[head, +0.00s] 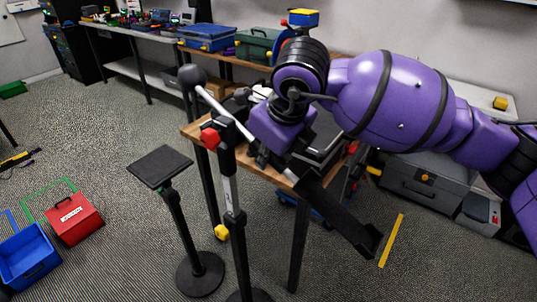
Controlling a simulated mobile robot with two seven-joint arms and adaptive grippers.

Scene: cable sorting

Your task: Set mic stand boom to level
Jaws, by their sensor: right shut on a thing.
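The mic stand (229,185) stands upright in the middle, with a red knob (210,138) on a black clamp near its top. Its boom (223,113) slants in the picture, from a round black head (191,77) at upper left down toward the right. My right gripper (262,150) comes down from the purple arm at the boom's lower right part and is shut on the boom. The gripper and wrist hide that part of the boom and the exact contact. My left gripper is not in view.
A wooden-topped table (197,131) with dark gear stands behind the mic stand. A second stand with a flat black plate (160,166) is close on the left. A red box (74,219) and blue bin (27,257) lie on the floor at left. Grey cases (425,187) stand at right.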

